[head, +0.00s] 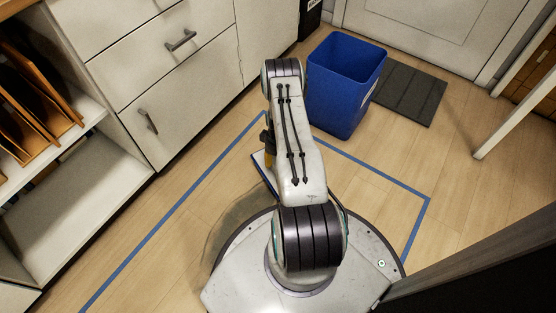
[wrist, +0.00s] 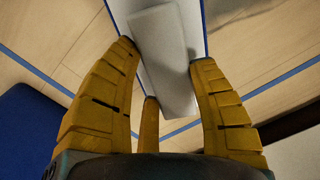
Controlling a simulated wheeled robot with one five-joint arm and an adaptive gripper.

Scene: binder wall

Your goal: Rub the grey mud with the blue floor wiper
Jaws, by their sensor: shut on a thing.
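The blue floor wiper shows in the wrist view as a pale grey handle (wrist: 168,75) on a pale plate with blue edges. My gripper (wrist: 162,54) has its yellow fingers closed around this handle. In the head view the wiper (head: 263,175) is mostly hidden behind my arm; a pale strip with a dark blue edge shows left of it, at floor height. Whether it touches the floor I cannot tell. The grey mud (head: 232,215) is a dull smear on the wooden floor, left of my arm and partly hidden by my base. It also shows in the wrist view (wrist: 238,32), right of the wiper.
A blue bin (head: 343,85) stands close to the right of my arm, beside a dark mat (head: 410,93). White drawers (head: 165,75) and a shelf of brown binders (head: 35,95) line the left. Blue tape (head: 150,232) marks the floor. A dark panel (head: 490,255) stands at lower right.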

